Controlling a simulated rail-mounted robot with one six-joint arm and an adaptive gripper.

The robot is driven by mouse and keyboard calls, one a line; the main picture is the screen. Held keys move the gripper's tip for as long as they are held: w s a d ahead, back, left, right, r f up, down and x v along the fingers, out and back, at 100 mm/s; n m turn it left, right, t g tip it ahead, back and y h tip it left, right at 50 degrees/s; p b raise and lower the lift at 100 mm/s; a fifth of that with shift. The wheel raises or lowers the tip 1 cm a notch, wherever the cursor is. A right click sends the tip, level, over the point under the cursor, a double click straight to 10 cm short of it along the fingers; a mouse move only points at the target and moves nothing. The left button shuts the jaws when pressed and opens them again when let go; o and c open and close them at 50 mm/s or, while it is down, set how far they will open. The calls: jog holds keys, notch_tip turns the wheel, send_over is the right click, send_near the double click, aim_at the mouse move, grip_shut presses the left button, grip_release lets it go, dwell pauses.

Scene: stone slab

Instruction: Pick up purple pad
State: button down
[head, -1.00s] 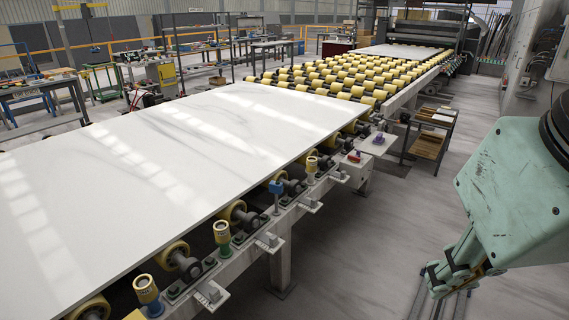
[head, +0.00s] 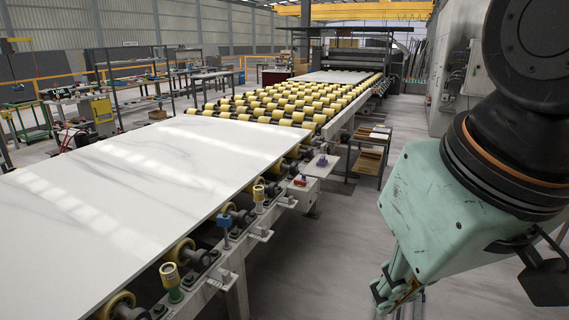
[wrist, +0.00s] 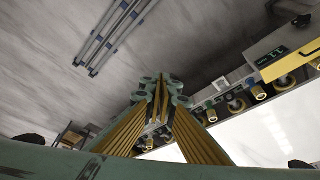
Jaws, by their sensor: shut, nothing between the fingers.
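The purple pad (head: 322,160) is a small purple item on a light grey ledge (head: 318,169) at the side of the roller conveyor, beyond the near slab's right edge. My gripper (head: 384,296) hangs at the lower right of the head view, over the floor and well apart from the pad. In the wrist view my gripper (wrist: 160,88) has its fingers together, with nothing between them. I cannot make out the pad in the wrist view.
A white marble slab (head: 130,180) covers the near conveyor. A red item (head: 299,181) sits near the pad. Knobbed posts (head: 171,281) line the conveyor's side. A shelf cart (head: 370,155) stands right of the conveyor. The aisle floor (head: 330,245) is clear.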

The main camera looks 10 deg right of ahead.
jog(key=c, duration=1.4)
grip_release()
